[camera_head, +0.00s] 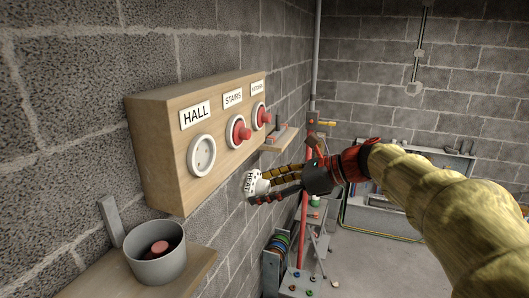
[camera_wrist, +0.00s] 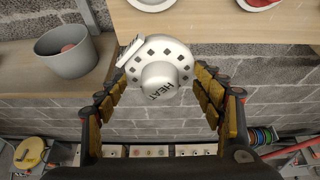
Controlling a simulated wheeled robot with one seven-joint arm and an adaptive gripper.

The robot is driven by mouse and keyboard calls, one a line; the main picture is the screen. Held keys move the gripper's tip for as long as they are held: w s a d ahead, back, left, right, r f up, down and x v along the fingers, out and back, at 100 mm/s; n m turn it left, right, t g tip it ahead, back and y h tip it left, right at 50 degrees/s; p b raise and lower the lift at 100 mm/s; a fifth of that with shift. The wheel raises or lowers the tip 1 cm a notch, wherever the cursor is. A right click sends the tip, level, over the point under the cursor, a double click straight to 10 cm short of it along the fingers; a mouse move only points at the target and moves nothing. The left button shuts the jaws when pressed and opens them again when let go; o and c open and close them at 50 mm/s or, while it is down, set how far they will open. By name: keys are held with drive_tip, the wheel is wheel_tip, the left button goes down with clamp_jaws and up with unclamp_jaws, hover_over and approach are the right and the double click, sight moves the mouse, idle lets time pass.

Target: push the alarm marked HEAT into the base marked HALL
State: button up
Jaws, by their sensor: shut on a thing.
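The white alarm marked HEAT (camera_head: 254,183) is between the fingers of my gripper (camera_head: 262,187), which is shut on it. In the wrist view the alarm (camera_wrist: 158,75) shows its HEAT lettering, with my gripper's fingers (camera_wrist: 160,88) on either side. It is held in the air below and in front of the wooden board. The base marked HALL (camera_head: 202,156) is a white round base at the board's left end, with no alarm in it. In the wrist view a white round base (camera_wrist: 152,3) shows partly at the top edge, above the alarm.
The wooden board (camera_head: 166,160) also carries the STAIRS (camera_head: 236,132) and a third base (camera_head: 260,116), each with a red piece. A grey pot (camera_head: 158,266) with a reddish thing inside stands on a wooden shelf (camera_head: 197,266) at lower left. Reels (camera_head: 276,250) stand below.

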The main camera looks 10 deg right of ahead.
sight(264, 185)
drive_tip(key=shift+t+y, duration=0.3)
drive_tip(key=shift+t, duration=0.1)
drive_tip(key=r, duration=0.4)
drive_tip(key=s+r+p, duration=0.1)
drive_tip(key=r, duration=0.1)
drive_tip(key=shift+a+r, duration=0.3)
drive_tip(key=shift+a, duration=0.05)
drive_tip(key=w+a, duration=0.5)
drive_tip(key=a, duration=0.3)
drive_tip(key=shift+w, duration=0.3)
drive_tip(key=shift+a, duration=0.1)
drive_tip(key=shift+r+p, duration=0.2)
drive_tip(key=shift+p, duration=0.75)
idle(0.8)
drive_tip(key=shift+w+a+p, duration=0.45)
drive_tip(key=shift+a, duration=0.35)
idle(1.9)
drive_tip(key=o, duration=1.3)
drive_tip(key=shift+a+f, duration=0.1)
drive_tip(key=shift+o, duration=1.4)
